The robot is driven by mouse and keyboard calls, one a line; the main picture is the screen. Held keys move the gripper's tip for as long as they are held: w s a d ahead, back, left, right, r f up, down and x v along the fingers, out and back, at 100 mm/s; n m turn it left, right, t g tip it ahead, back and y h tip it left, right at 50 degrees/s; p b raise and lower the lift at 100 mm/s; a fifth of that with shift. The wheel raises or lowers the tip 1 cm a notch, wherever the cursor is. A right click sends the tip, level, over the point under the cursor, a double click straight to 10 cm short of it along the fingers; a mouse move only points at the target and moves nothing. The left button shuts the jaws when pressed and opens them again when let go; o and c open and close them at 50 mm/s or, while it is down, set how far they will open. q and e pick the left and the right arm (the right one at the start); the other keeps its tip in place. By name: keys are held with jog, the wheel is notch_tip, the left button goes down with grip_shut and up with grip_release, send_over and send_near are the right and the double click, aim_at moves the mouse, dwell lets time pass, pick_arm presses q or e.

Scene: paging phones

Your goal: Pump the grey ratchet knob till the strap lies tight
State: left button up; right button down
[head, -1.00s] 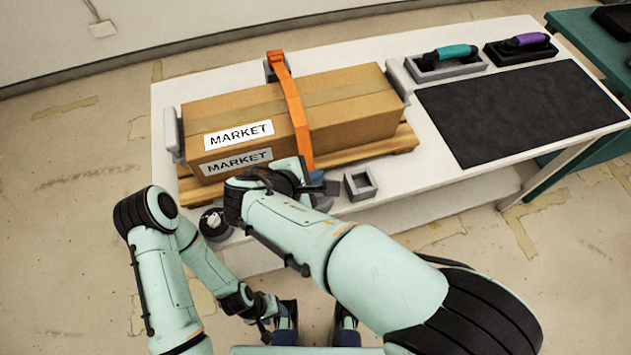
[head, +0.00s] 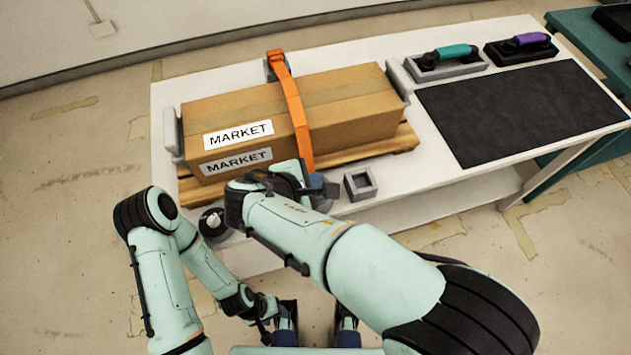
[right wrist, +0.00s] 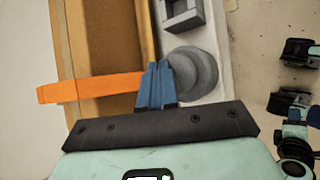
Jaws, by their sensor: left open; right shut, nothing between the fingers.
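The orange strap (head: 292,100) runs over the top and down the front of a cardboard box (head: 345,108) marked MARKET. In the right wrist view the strap (right wrist: 90,87) reaches in from the left to the blue fingers. The round grey ratchet knob (right wrist: 193,72) lies just beyond them, partly covered; I cannot tell whether they touch it. In the head view my right arm mostly hides the knob. My right gripper (right wrist: 160,72) is shut and empty at the knob. My left gripper (head: 280,325) is open and empty, low in front of the table, away from the strap.
The box sits on a wooden pallet (head: 393,146). A square grey holder (head: 361,184) stands right of my right gripper. A round black piece (head: 213,224) sits at the table's front left. A black mat (head: 520,110) and teal-handled tool (head: 450,56) lie right.

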pick_arm(q)
jog(key=shift+s+f+b, duration=0.15)
jog(key=shift+f+b, duration=0.55)
pick_arm(e)
jog(key=shift+f, duration=1.1)
pick_arm(q)
jog(key=shift+r, duration=0.1)
pick_arm(e)
jog(key=shift+r, duration=0.1)
pick_arm(q)
jog(key=shift+w+r+p, duration=0.15)
jog(key=shift+r+p, duration=0.55)
jog(key=shift+p, duration=0.05)
jog(key=shift+w+r+p, duration=0.15)
jog(key=shift+r+p, duration=0.5)
jog(key=shift+p, duration=0.05)
pick_arm(e)
jog(key=shift+r, duration=1.45)
jog(key=shift+r+p, duration=0.6)
jog(key=shift+r, duration=0.1)
notch_tip(320, 180, up, 4)
jog(key=p, duration=0.3)
jog(key=shift+f, duration=0.15)
pick_arm(q)
jog(key=r, duration=0.1)
jog(key=w+r, duration=0.1)
jog(key=r, duration=0.2)
jog(key=shift+w+r, duration=0.3)
